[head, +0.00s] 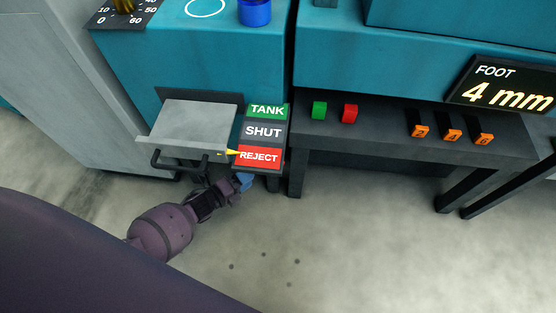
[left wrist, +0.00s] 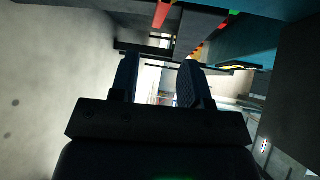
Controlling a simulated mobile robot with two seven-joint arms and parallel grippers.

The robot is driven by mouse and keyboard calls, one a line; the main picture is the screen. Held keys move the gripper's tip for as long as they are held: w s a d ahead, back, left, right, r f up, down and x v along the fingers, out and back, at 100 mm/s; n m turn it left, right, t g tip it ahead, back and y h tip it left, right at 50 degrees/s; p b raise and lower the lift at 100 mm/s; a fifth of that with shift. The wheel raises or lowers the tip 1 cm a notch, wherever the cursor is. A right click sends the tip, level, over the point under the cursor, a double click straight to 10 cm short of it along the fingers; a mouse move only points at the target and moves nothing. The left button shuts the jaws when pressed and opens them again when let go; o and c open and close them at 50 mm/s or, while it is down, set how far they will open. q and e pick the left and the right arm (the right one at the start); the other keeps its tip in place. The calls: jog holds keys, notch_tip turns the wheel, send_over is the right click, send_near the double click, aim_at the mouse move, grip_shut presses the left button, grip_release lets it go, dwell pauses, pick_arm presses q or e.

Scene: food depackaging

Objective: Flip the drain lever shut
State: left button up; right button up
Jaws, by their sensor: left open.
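The drain lever's yellow pointer (head: 228,152) is at the red REJECT band of the label plate (head: 263,132), which also reads TANK and SHUT. Its grip is hard to make out in the shadow under the grey tray. My left gripper (head: 236,186) is low in front of the machine, just below the plate, with its fingertips partly hidden under the plate's lower edge. In the left wrist view its two dark fingers (left wrist: 157,80) stand apart. My right gripper is not in view.
A grey tray (head: 193,123) with a black bar handle (head: 180,162) juts out left of the plate. A dark shelf (head: 385,132) with green and red blocks and orange-marked pieces is at right. A display (head: 510,86) reads FOOT 4 mm. The floor in front is clear.

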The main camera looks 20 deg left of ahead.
pick_arm(q)
jog(key=shift+m, duration=0.3)
jog(key=shift+b+x, duration=1.3)
jog(key=shift+x, duration=4.45)
grip_shut()
